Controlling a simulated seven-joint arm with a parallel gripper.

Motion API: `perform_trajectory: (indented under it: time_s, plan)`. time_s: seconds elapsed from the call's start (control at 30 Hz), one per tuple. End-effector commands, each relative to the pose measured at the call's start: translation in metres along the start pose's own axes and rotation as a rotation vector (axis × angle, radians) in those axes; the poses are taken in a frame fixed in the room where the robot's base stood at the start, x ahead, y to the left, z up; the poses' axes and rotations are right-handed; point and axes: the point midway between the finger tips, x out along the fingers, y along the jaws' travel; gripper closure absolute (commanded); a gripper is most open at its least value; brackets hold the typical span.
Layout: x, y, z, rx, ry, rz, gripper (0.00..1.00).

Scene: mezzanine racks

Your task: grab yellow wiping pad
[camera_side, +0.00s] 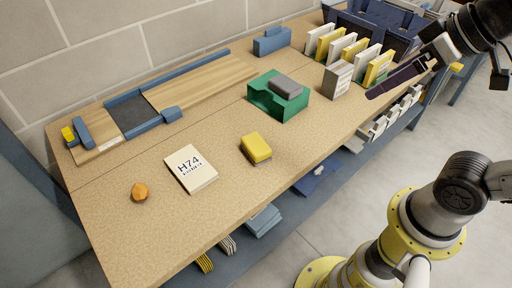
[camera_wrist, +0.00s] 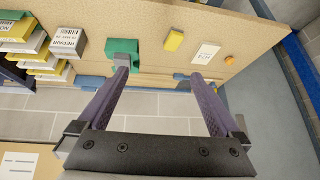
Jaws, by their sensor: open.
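The yellow wiping pad (camera_side: 256,147) lies flat near the front edge of the wooden worktop, with a dark layer under its yellow top. It also shows in the wrist view (camera_wrist: 174,40), a little beyond the gap between my fingers. My gripper (camera_wrist: 159,70) is open and empty, its two fingers spread wide. In the side view my gripper (camera_side: 385,88) is at the upper right, near the row of upright cards, well away from the pad.
A green block with a grey piece (camera_side: 287,86) stands behind the pad. A white H74 card (camera_side: 191,168) and an orange knob (camera_side: 139,192) lie left of it. Worktop around the pad is clear.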

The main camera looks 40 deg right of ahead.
Motion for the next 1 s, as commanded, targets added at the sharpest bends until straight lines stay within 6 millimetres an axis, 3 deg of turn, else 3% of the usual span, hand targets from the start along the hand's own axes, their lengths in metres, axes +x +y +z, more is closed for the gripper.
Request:
perform_trajectory:
  time_s: [0.27,0.6,0.8,1.0]
  plan:
    - [0.025,-0.047,-0.052,-0.049,0.17,-0.159,0.0]
    - [0.06,-0.119,-0.133,0.007,0.501,-0.308,0.0]
    - [0.082,-0.132,-0.156,0.081,0.673,-0.232,0.0]
    - [0.099,-0.125,-0.156,0.12,0.802,-0.049,0.0]
